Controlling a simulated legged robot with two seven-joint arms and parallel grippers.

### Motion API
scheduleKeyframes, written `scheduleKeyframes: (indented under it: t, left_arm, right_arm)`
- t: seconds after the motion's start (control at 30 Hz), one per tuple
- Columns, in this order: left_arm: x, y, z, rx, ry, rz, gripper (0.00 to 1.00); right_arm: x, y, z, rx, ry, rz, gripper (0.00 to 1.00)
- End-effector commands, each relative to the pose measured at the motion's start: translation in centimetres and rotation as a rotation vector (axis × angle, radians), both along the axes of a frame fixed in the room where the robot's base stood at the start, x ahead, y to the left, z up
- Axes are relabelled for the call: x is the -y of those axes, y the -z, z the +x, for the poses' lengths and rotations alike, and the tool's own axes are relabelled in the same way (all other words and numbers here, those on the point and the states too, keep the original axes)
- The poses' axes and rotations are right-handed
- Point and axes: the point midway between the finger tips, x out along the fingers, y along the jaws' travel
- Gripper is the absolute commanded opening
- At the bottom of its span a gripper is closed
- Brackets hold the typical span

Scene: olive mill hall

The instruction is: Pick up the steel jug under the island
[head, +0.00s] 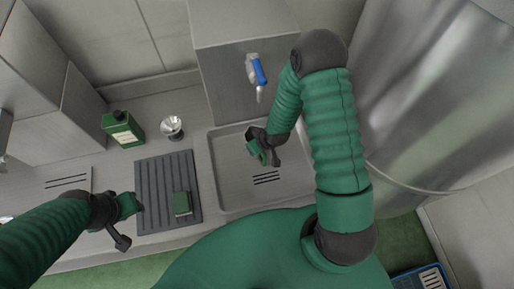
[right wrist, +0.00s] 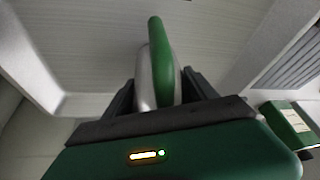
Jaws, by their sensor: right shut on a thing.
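A steel-grey thing with a green handle (right wrist: 162,65), which looks like the steel jug, is between the dark fingers of my right gripper (right wrist: 158,98) in the right wrist view. The fingers are shut on it. In the head view my right gripper (head: 266,146) is over the sink basin (head: 211,175), and only a small part of the held thing shows there. Most of its body is hidden. My left gripper (head: 131,225) is open and empty at the left edge of the grooved mat. I cannot make out the island.
A grooved grey mat (head: 152,187) bears a green block (head: 182,204). A green can (head: 123,129) and a shiny glass-like thing (head: 172,126) stand behind it. A blue-handled tap (head: 257,72) juts from a steel box above the basin. A blue crate (head: 408,282) is at bottom right.

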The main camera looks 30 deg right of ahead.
Motion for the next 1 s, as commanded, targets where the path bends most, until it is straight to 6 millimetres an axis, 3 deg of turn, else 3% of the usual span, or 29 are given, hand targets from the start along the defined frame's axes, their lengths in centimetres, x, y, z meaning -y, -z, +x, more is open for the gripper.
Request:
scheduleKeyframes:
  t: [0.03,0.2,0.57,0.8,1.0]
  left_arm:
    - [0.0,0.0,0.0,0.000,0.000,0.000,0.36]
    - [0.0,0.0,0.0,0.000,0.000,0.000,0.36]
    - [0.0,0.3,0.0,0.000,0.000,0.000,0.36]
    - [0.0,1.5,0.0,0.000,0.000,0.000,0.36]
    - [0.0,3.0,0.0,0.000,0.000,0.000,0.36]
  right_arm:
    - [0.0,0.0,0.1,0.001,0.000,0.000,0.39]
    - [0.0,0.0,0.1,0.001,0.000,0.000,0.17]
    - [0.0,-0.5,0.2,0.003,0.000,-0.001,0.17]
    - [0.0,-3.3,0.2,0.006,-0.001,-0.002,0.17]
    - [-1.5,-3.6,-3.8,0.001,-0.003,0.000,0.17]
